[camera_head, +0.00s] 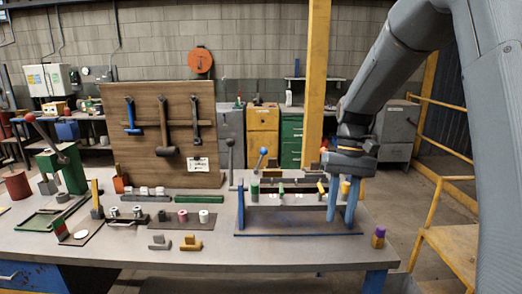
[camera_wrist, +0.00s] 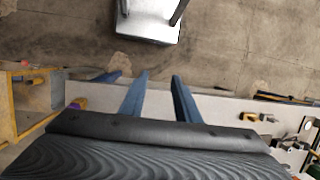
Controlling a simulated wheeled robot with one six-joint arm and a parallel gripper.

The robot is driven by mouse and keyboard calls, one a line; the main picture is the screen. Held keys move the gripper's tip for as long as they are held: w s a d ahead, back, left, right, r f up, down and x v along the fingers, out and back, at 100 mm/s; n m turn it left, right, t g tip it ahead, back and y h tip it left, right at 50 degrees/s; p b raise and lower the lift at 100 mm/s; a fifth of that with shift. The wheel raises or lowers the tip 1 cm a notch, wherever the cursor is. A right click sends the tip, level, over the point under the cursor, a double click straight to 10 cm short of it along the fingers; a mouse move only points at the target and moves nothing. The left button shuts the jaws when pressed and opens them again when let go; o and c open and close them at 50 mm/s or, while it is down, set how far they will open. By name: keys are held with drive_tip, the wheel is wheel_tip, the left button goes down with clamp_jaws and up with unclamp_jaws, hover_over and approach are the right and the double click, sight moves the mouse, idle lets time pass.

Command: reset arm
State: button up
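My gripper (camera_head: 340,221) hangs from the arm at the right of the head view, its two blue fingers pointing down. They overlap the right end of a long blue-grey fixture (camera_head: 290,222) on the workbench (camera_head: 215,256). I cannot tell whether they touch it. In the wrist view, my gripper (camera_wrist: 160,76) shows its fingers apart, with nothing between them. Below it are the bench edge and the floor.
Small parts and a green lever press (camera_head: 70,165) fill the left and middle. A tool board (camera_head: 160,135) stands behind. A yellow railing (camera_head: 428,220) is at the right.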

drive_tip(key=s+f+t+b, duration=0.1)
drive_tip(key=s+f+t, duration=0.1)
drive_tip(key=s+f, duration=0.3)
drive_tip(key=s+a+f+t+h, duration=0.1)
drive_tip(key=s+f, duration=0.3)
drive_tip(key=s, duration=0.5)
drive_tip(key=shift+s+f+t+b, duration=0.3)
drive_tip(key=shift+f+t+b, duration=0.1)
drive_tip(key=shift+t, duration=0.4)
